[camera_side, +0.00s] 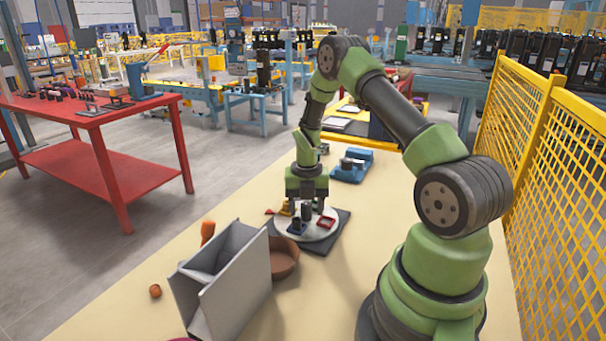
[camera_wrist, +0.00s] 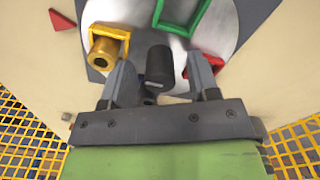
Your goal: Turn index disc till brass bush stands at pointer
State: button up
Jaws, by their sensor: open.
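The index disc (camera_side: 306,236) is a pale round plate on a dark square base. In the wrist view the disc (camera_wrist: 225,30) bears yellow (camera_wrist: 96,33), green (camera_wrist: 182,26) and red (camera_wrist: 212,62) frames. The brass bush (camera_wrist: 108,52) sits in the yellow frame, left of my gripper. A red triangle (camera_wrist: 61,20), apparently the pointer, lies off the disc's left edge, up and left of the bush and apart from it. My gripper (camera_wrist: 160,64) is open, pointing down over the disc, its fingers either side of a black post (camera_wrist: 160,62). Contact with the post cannot be told.
In the side view a grey divided bin (camera_side: 225,285) and a brown bowl (camera_side: 284,262) stand close in front of the disc. A blue fixture (camera_side: 351,166) is behind it. Yellow mesh fencing (camera_side: 560,200) runs along the right. The bench's left strip is mostly clear.

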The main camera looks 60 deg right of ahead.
aim_at(303, 206)
jog(key=m, duration=1.2)
jog(key=shift+m, duration=0.3)
jog(key=m, duration=1.2)
jog(key=shift+m, duration=0.3)
jog(key=m, duration=0.6)
jog(key=shift+m, duration=0.4)
notch_tip(303, 206, up, 12)
jog(key=a, duration=0.1)
jog(key=shift+w+a+r, duration=0.25)
jog(key=shift+a, duration=0.1)
